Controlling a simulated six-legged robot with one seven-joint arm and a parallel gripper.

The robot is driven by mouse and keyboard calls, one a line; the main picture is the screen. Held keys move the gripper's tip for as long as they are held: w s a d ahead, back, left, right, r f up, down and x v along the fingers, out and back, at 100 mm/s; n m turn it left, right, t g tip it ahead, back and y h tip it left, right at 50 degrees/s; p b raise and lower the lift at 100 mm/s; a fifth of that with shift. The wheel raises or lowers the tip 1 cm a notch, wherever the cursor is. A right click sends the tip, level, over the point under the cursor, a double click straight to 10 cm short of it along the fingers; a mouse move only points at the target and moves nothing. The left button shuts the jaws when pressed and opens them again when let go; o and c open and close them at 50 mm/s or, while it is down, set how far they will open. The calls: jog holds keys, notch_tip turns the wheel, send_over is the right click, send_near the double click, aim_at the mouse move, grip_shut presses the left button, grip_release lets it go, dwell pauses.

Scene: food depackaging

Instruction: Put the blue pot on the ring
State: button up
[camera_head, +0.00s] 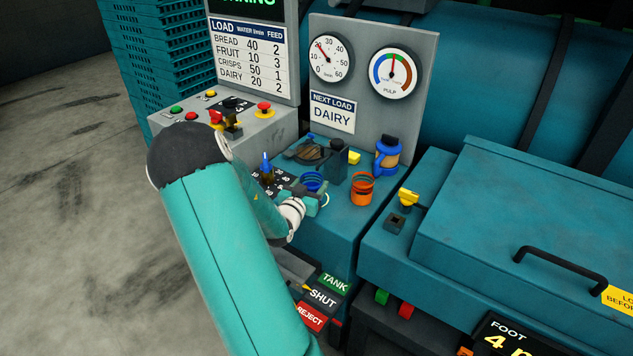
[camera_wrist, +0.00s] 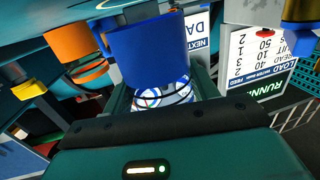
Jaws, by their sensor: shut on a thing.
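My gripper (camera_head: 312,195) is shut on the blue pot (camera_head: 312,181) above the teal counter. The pot also fills the upper middle of the wrist view (camera_wrist: 149,52), close in front of the palm, with a white and blue patterned part at its near end. A pale ring (camera_head: 325,199) shows as a small arc on the counter just right of my gripper. Part of a pale arc also shows at the top edge of the wrist view. My gripper hides most of the ring, and I cannot tell the pot's height above the counter.
An orange pot (camera_head: 362,188) stands right of my gripper, with a blue and tan jug (camera_head: 387,157) behind it. A yellow block (camera_head: 354,158) and a dark post (camera_head: 335,162) stand close behind. A black numbered plate (camera_head: 283,180) with a blue-tipped lever lies left.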

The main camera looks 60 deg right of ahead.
aim_at(315, 183)
jog(key=d, duration=0.4)
jog(key=shift+d, duration=0.1)
jog(key=shift+f, duration=0.7)
jog(key=shift+w, duration=0.1)
jog(key=shift+f, duration=0.2)
jog(key=o, duration=1)
jog(key=shift+c, duration=0.2)
jog(key=shift+r, duration=0.2)
jog(key=a, duration=1.2)
jog(key=shift+s+a+r, duration=0.15)
jog(key=shift+s+r, duration=0.1)
